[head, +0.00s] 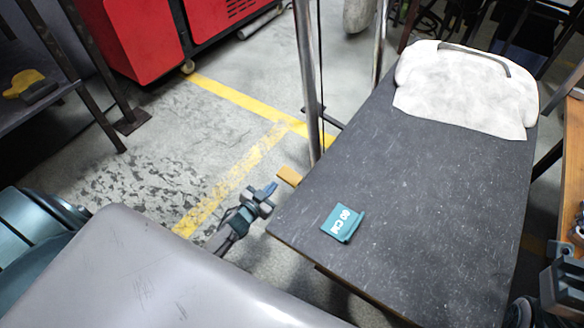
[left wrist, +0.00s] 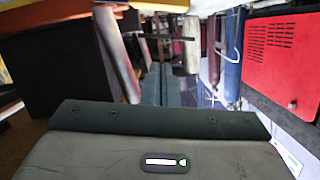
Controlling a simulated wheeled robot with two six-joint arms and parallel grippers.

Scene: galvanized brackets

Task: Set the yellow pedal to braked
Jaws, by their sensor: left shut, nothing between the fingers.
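The yellow pedal (head: 289,176) is a small flat tab sticking out from beside the left edge of the dark cart, low near the metal post. Part of it is hidden under the cart top. My left gripper (head: 271,188) is shut and empty, with its tips just left of and slightly below the pedal in the head view. I cannot tell whether they touch. In the left wrist view my left gripper's fingers (left wrist: 171,88) point away together; I cannot make out the pedal there. My right gripper (head: 563,283) shows only partly at the right edge; its fingers are unclear.
The cart's dark top (head: 420,190) carries a white pillow (head: 465,88) and a teal packet (head: 342,223). A metal post (head: 308,80) rises behind the pedal. A red cabinet (head: 128,36) stands far left, beyond open floor with yellow lines (head: 235,100).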

